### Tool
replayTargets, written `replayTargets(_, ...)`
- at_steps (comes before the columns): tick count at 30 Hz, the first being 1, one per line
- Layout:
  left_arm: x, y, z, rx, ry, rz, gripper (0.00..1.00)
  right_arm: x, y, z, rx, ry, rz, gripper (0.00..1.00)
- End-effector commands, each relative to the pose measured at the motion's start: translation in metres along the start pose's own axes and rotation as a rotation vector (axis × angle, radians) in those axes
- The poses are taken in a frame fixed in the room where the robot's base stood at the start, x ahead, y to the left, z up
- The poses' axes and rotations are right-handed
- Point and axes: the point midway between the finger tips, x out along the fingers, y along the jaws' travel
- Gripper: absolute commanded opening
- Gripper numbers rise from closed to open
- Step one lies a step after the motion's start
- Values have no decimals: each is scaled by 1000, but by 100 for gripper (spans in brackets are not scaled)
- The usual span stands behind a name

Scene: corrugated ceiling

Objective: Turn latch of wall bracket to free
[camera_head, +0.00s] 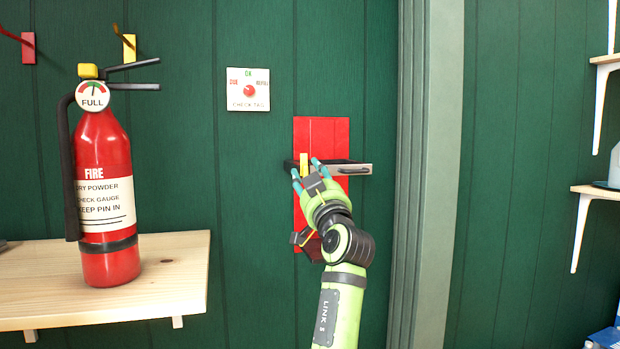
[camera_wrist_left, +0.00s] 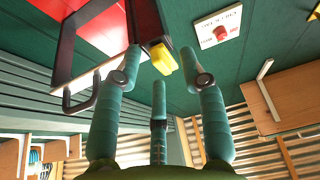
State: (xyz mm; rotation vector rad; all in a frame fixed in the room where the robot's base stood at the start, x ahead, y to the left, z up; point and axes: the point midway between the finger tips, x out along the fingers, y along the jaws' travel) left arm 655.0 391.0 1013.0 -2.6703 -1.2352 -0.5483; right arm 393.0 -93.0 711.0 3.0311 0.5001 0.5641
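The wall bracket has a red plate (camera_head: 335,135) on the green wall, with a dark and metal bar (camera_head: 345,169) across it. A small yellow latch (camera_head: 304,160) stands upright at the bar's left part. It also shows in the left wrist view (camera_wrist_left: 162,59), beside the bracket's metal edge (camera_wrist_left: 88,78). My left gripper (camera_head: 308,171) is at the bracket, its teal fingertips close to the latch. In the left wrist view its fingers are spread, with the latch beyond and between two tips; I cannot tell whether they touch. My right gripper is not in view.
A red fire extinguisher (camera_head: 105,190) stands on a wooden shelf (camera_head: 175,270) at the left. A white check-tag plate (camera_head: 248,90) with a red dial is on the wall above left of the bracket. A pale green post (camera_head: 425,180) is right of the bracket.

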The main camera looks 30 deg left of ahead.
Motion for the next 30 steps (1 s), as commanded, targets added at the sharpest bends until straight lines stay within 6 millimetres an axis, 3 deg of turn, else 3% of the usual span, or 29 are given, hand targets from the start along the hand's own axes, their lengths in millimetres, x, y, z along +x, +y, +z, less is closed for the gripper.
replayTargets(10, -11, 2, 3, 2, -3, 2, 41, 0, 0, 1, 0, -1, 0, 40)
replayTargets(22, -91, 1, 2, 0, -4, 2, 41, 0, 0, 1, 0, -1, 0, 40)
replayTargets(30, -118, 0, 2, 1, -3, 0, 41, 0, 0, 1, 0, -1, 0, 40)
